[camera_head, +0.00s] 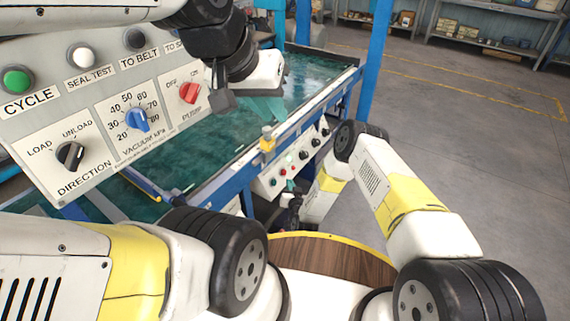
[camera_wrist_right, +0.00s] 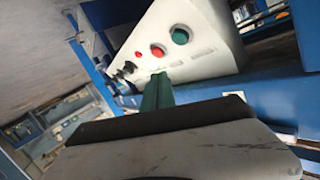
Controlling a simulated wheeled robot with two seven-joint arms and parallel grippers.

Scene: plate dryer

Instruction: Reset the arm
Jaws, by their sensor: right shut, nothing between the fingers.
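My left arm reaches in from the top left of the head view. Its left gripper (camera_head: 258,100) hangs just right of the red pump knob (camera_head: 189,93) on the large control panel (camera_head: 85,165). A grey part and a teal part show at its end, and the finger gap cannot be made out. My right arm (camera_head: 400,195) bends down to the lower front of the machine, where its gripper is small and partly hidden. In the right wrist view my right gripper (camera_wrist_right: 157,92) shows teal fingers shut and empty, in front of a white button box (camera_wrist_right: 185,45).
The panel also has a green button (camera_head: 17,80), a blue vacuum knob (camera_head: 137,120) and a black direction knob (camera_head: 70,154). A green machine bed (camera_head: 310,80) with blue rails lies behind. A blue post (camera_head: 375,60) stands behind my right arm. Open floor (camera_head: 480,150) lies right.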

